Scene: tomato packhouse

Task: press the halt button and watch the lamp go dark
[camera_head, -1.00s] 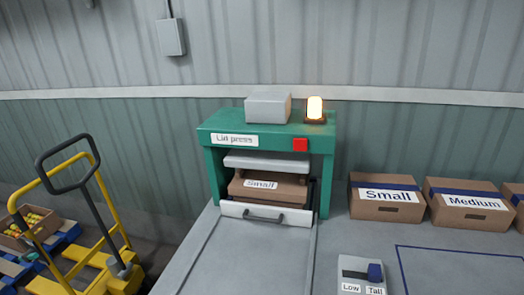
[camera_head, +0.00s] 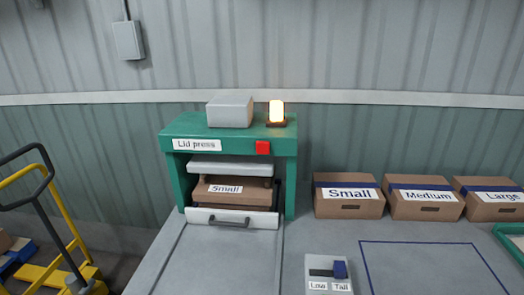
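The green lid press (camera_head: 290,172) stands at the back of the grey table. The lamp (camera_head: 276,111) on top of the press glows bright and warm. Inside the press, a brown box marked Small (camera_head: 215,198) sits under a light grey plate (camera_head: 218,170), behind a white drawer front (camera_head: 202,217) with a dark handle. My gripper is not in view, and nothing touches the button.
Boxes marked Small (camera_head: 348,208), Medium (camera_head: 425,211) and Large (camera_head: 495,212) stand right of the press. A Low/Tall slider box (camera_head: 329,285) is at the front. A yellow pallet truck (camera_head: 80,235) stands at left. The blue-outlined table area (camera_head: 430,270) is clear.

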